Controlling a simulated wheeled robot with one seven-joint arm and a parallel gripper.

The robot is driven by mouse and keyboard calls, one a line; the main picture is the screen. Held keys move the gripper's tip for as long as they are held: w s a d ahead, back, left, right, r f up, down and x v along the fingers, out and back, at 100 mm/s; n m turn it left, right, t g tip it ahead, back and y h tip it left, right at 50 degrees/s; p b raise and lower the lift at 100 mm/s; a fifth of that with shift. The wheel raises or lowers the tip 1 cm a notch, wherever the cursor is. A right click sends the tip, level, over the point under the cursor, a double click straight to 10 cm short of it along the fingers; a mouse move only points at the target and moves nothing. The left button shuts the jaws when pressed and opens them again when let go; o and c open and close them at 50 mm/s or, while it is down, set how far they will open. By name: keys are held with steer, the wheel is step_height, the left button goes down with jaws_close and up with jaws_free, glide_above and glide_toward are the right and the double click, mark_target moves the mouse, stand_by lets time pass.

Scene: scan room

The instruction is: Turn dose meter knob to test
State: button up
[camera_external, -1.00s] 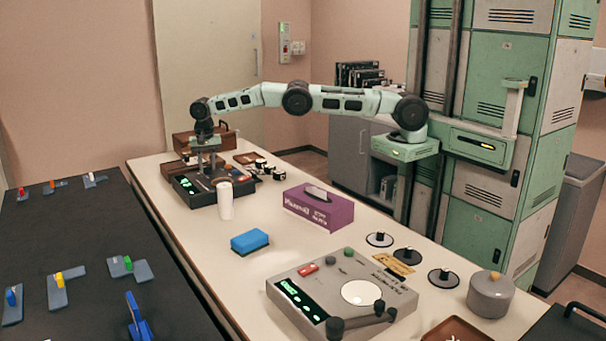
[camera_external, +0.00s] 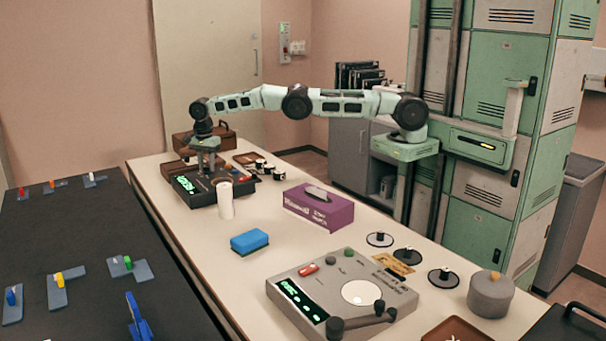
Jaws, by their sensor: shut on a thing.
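The dose meter looks to be the dark box (camera_external: 186,194) with a lit green display at the far end of the white table. My gripper (camera_external: 208,172) points straight down over this box, right of the display. It is shut on a small part on top of the box, seemingly the knob. The knob itself is hidden by the fingers and too small to make out, so its setting cannot be read.
A white cylinder (camera_external: 226,201) stands close in front of the box. A purple tissue box (camera_external: 319,207), a blue sponge (camera_external: 249,242) and a grey console (camera_external: 345,294) are nearer. Small dark items (camera_external: 262,169) lie right of the box. The table's middle is fairly clear.

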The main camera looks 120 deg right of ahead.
mark_target(207, 167)
steer(key=shift+r, duration=0.1)
stand_by(0.4)
steer(key=o, duration=1)
steer(key=shift+r, duration=0.4)
step_height(207, 167, up, 16)
steer(key=p, duration=1.2)
steer(key=shift+r, duration=0.25)
